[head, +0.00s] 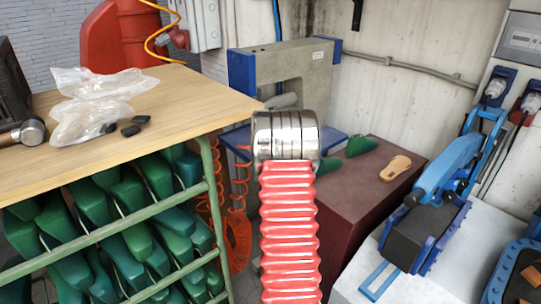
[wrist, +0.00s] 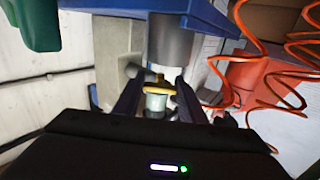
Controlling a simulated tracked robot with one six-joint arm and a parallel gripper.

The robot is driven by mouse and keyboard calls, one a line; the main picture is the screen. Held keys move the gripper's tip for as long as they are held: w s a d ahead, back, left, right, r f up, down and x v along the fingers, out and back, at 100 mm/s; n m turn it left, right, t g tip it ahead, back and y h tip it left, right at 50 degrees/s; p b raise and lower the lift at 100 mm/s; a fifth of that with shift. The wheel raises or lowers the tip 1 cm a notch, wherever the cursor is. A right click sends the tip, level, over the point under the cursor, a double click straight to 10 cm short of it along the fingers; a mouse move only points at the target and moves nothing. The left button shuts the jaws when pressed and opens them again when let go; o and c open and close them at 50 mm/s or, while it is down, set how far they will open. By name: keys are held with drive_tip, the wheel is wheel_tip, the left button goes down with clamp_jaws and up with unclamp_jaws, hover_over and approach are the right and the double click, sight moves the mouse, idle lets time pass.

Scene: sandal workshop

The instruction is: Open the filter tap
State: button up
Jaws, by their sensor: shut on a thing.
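The filter shows in the wrist view, with a grey cylinder (wrist: 170,40) and a pale bowl-like part (wrist: 155,103). A brass-yellow tap (wrist: 153,89) sits between these parts. My gripper (wrist: 156,82) has its two dark fingers on either side of the tap and is shut on it. The exact contact at the fingertips is small and dark. In the head view my arm, with its red bellows and silver cuff, hides the gripper and the tap.
Orange coiled hose (wrist: 250,75) hangs close to the right of the filter in the wrist view. A wooden-topped bench (head: 165,105) with green lasts below stands at left. A blue-and-grey press (head: 300,75) is behind my arm. A brown box (head: 365,190) bears a sole.

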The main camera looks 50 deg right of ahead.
drive_tip(key=shift+w+a+n, duration=0.1)
drive_tip(key=shift+n, duration=0.2)
drive_tip(key=shift+c, duration=0.4)
drive_tip(key=shift+n, duration=1.2)
drive_tip(key=shift+w, duration=0.1)
drive_tip(key=o, duration=1.1)
drive_tip(key=shift+c, duration=0.2)
drive_tip(key=v, duration=1.4)
